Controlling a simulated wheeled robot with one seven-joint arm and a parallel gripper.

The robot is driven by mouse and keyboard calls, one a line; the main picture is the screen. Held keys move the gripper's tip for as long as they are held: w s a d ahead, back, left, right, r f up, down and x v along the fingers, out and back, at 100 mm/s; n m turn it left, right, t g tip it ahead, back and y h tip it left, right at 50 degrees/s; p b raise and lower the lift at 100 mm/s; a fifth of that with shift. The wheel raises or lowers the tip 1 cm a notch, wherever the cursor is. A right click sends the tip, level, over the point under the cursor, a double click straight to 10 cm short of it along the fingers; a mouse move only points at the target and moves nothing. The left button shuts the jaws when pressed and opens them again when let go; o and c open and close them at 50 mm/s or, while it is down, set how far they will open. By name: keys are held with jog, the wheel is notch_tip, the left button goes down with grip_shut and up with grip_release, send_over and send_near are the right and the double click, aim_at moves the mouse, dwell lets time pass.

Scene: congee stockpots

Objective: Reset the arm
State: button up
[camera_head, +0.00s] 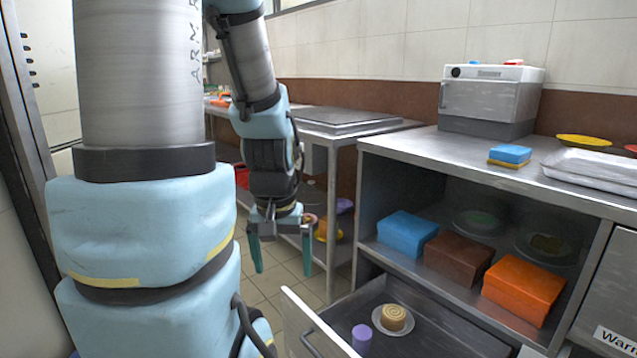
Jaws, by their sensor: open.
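My gripper (281,266) hangs pointing down at the end of my arm, left of the metal counter. Its two teal fingers are spread apart with nothing between them. It is over the tiled floor, in front of the shelved metal table and to the left of an open drawer (426,333). My arm's large links fill the left side of the view.
The drawer holds a round tan item on a plate (393,319) and a purple cylinder (361,339). Blue (406,233), brown (457,259) and orange (524,288) boxes sit on the shelf above. A metal appliance (490,98) and stacked trays (597,168) stand on the counter.

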notch_tip(320, 180, up, 26)
jog(key=p, duration=2.3)
jog(key=shift+f, duration=0.2)
